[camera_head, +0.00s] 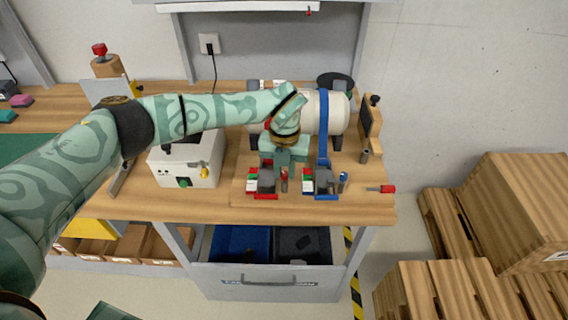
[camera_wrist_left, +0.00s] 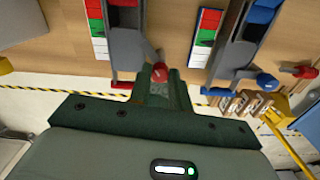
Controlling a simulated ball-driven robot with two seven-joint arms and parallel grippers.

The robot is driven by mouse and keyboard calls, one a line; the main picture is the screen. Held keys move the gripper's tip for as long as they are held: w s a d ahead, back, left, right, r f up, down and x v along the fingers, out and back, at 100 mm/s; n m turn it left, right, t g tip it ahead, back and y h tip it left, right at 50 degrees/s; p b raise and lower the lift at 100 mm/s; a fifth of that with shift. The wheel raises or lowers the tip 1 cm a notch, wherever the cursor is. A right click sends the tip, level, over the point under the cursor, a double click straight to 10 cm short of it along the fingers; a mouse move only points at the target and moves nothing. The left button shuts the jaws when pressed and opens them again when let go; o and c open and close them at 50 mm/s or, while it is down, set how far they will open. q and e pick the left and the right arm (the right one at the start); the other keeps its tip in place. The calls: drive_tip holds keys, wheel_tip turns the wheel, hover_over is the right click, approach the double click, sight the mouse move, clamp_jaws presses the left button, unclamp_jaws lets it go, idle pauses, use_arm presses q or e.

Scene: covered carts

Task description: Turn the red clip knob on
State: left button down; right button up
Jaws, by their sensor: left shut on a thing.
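The red clip (camera_head: 264,183) stands on the wooden bench, a grey body on a red base beside a red, white and green strip. It also shows at the top left of the left wrist view (camera_wrist_left: 122,45). Its red knob (camera_head: 284,173) is a small red-topped lever on the right side; it shows between my fingertips in the wrist view (camera_wrist_left: 160,71). My left gripper (camera_head: 284,163) reaches down from behind and is shut on the red knob; its fingers (camera_wrist_left: 160,88) partly hide the grip.
A similar blue clip (camera_head: 322,184) with a blue knob (camera_head: 343,178) stands close to the right. A red-handled tool (camera_head: 386,188) lies near the bench's right edge. A white box (camera_head: 186,164) stands left, and a strapped white tank (camera_head: 310,112) behind.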

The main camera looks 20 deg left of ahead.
sight(285, 173)
use_arm(q)
drive_tip(key=n+p, duration=0.1)
drive_tip(key=n, duration=0.1)
drive_tip(key=n+p, duration=0.2)
drive_tip(key=n, duration=0.1)
drive_tip(key=shift+r+n+p, duration=0.25)
drive_tip(key=shift+n+p, duration=0.05)
drive_tip(key=shift+f+n+p, duration=0.15)
drive_tip(key=shift+n+p, duration=1.15)
drive_tip(key=shift+n, duration=0.9)
drive_tip(key=c, duration=1.3)
unclamp_jaws()
wheel_tip(285, 173, up, 16)
drive_tip(key=p, duration=0.1)
